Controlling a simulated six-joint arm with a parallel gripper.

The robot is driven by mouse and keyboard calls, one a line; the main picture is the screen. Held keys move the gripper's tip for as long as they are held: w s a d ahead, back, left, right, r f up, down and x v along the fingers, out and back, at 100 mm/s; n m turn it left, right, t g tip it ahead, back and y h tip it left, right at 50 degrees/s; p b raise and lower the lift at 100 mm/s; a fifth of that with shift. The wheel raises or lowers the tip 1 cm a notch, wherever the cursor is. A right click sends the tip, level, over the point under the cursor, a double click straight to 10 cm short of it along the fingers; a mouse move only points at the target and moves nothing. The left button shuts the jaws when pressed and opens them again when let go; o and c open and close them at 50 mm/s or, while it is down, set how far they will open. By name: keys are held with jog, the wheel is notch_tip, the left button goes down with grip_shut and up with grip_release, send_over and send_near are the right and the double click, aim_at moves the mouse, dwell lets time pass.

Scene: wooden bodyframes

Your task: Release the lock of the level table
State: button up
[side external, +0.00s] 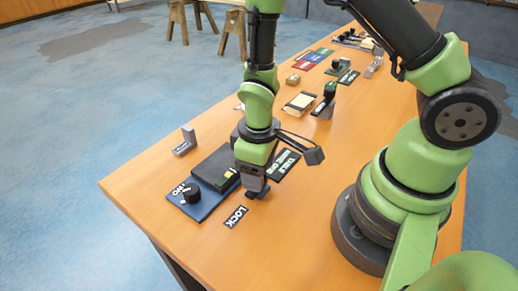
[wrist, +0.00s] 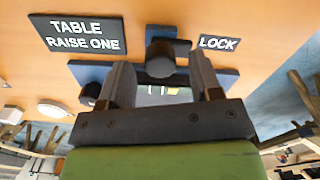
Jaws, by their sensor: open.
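The LOCK label (side external: 236,217) lies flat on the table, left of my gripper (side external: 256,191); it also shows in the wrist view (wrist: 219,43). My gripper points down at the end of the blue panel (side external: 212,202). In the wrist view my gripper (wrist: 160,70) is open, and a dark knob or lever (wrist: 160,56) shows between its two fingers. I cannot tell whether the fingers touch it. In the side view my gripper hides most of this part. The TABLE RAISE ONE label (wrist: 78,36) lies on the other side.
A black dial (side external: 191,193) and a dark box (side external: 213,166) with a yellow-green mark sit on the blue panel. A grey bracket (side external: 186,142) stands nearby. Several devices and labels line the far table. The table's front left corner is bare.

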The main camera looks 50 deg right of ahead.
notch_tip(320, 180, up, 9)
jog(key=shift+f, duration=0.15)
dwell(0.4)
jog(key=s+d+r+m+t+y, duration=0.1)
jog(key=s+r+m+t, duration=0.2)
jog(key=r, duration=0.6)
jog(key=s+d+r+m+t+y, duration=0.1)
jog(key=s+r+m+t, duration=0.3)
jog(key=r, duration=0.5)
jog(key=shift+s+d, duration=0.15)
jog(key=shift+s, duration=1.05)
